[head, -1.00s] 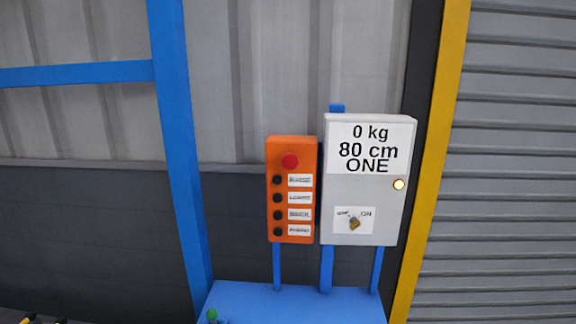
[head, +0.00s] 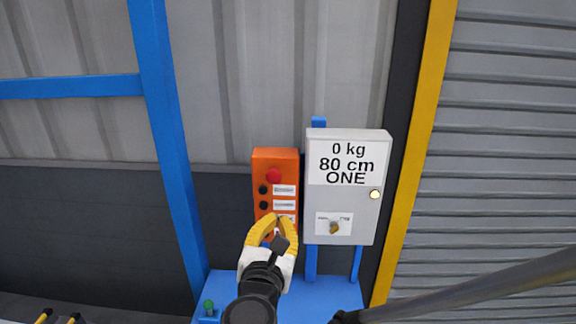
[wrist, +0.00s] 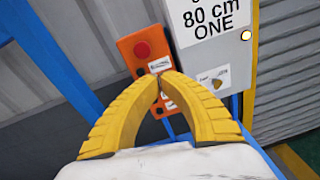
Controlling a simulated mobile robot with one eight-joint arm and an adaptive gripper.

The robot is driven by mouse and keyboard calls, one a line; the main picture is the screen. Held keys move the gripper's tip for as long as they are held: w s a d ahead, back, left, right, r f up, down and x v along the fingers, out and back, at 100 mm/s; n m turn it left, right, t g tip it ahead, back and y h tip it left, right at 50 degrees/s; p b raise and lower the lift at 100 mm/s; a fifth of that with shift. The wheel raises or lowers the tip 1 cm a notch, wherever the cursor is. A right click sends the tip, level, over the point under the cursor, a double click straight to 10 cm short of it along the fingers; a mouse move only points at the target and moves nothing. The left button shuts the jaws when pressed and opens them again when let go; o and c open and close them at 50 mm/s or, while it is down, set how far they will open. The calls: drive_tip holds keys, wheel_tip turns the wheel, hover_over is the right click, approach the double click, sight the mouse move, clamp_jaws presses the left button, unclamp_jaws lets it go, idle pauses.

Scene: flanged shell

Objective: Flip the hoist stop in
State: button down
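An orange button box (head: 262,190) hangs beside a grey control box (head: 350,205). A round red button (head: 273,175) tops the orange box and also shows in the wrist view (wrist: 142,50). The grey box has a brass-coloured knob (head: 334,228) on a small white label; its print is too small to read now. My gripper (head: 278,219) is in front of the orange box's lower part, below the red button, hiding the lower buttons. In the wrist view its yellow fingertips (wrist: 159,84) meet with nothing seen between them. Whether they touch the box is unclear.
The grey box's display (head: 348,163) reads 0 kg, 80 cm, ONE, with a lit lamp (head: 375,194) beside it. A blue post (head: 165,130) stands left and a yellow post (head: 418,150) right. A blue stand (head: 325,297) is below the boxes.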

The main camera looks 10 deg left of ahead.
sight(271, 180)
drive_tip(key=a+n, duration=0.1)
drive_tip(key=a+r, duration=0.1)
drive_tip(key=s+a+n+y, duration=0.1)
drive_tip(key=shift+r+n+t, duration=0.2)
drive_tip(key=shift+n+t, duration=0.1)
drive_tip(key=shift+t, duration=0.1)
drive_tip(key=shift+w, duration=0.1)
drive_tip(key=w, duration=1.2)
drive_tip(key=shift+w+a, duration=0.35)
drive_tip(key=shift+a, duration=0.05)
drive_tip(key=shift+w, duration=0.55)
